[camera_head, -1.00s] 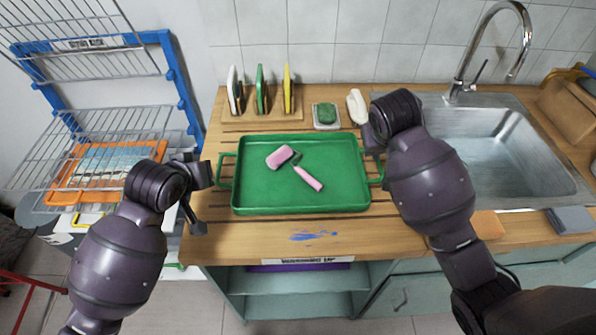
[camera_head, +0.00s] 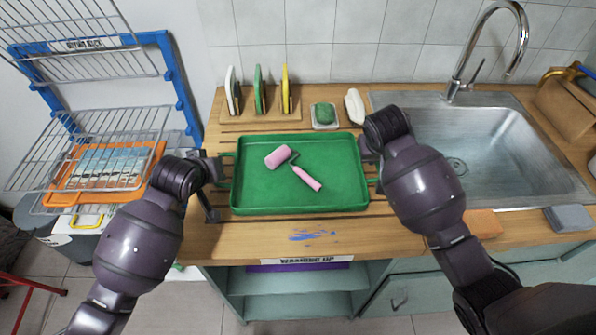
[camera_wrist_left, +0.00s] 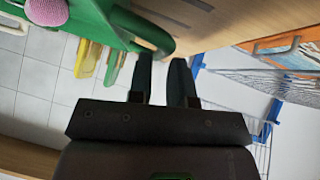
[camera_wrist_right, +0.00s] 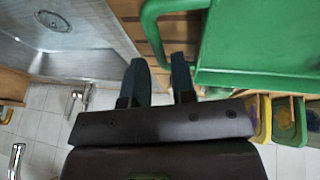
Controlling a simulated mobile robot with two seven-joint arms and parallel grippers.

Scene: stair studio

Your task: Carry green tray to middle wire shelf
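The green tray (camera_head: 255,200) lies flat on the wooden counter. It holds a pink roller (camera_head: 307,178) with a pink head. My left gripper (camera_head: 221,170) is at the tray's left handle; in the left wrist view its fingers (camera_wrist_left: 164,60) are apart, with the handle loop (camera_wrist_left: 158,38) at their tips. My right gripper (camera_head: 371,160) is at the right handle; in the right wrist view its fingers (camera_wrist_right: 158,60) are apart, with the handle (camera_wrist_right: 151,28) at their tips. The middle wire shelf (camera_head: 120,122) is on the blue-framed rack at left, above an orange tray (camera_head: 75,190).
A sink (camera_head: 480,150) with a tall tap is at right. Upright coloured boards stand in a holder (camera_head: 240,116) behind the tray, beside a green sponge dish (camera_head: 325,116) and a white object (camera_head: 355,107). Another wire shelf (camera_head: 85,62) is above the middle one.

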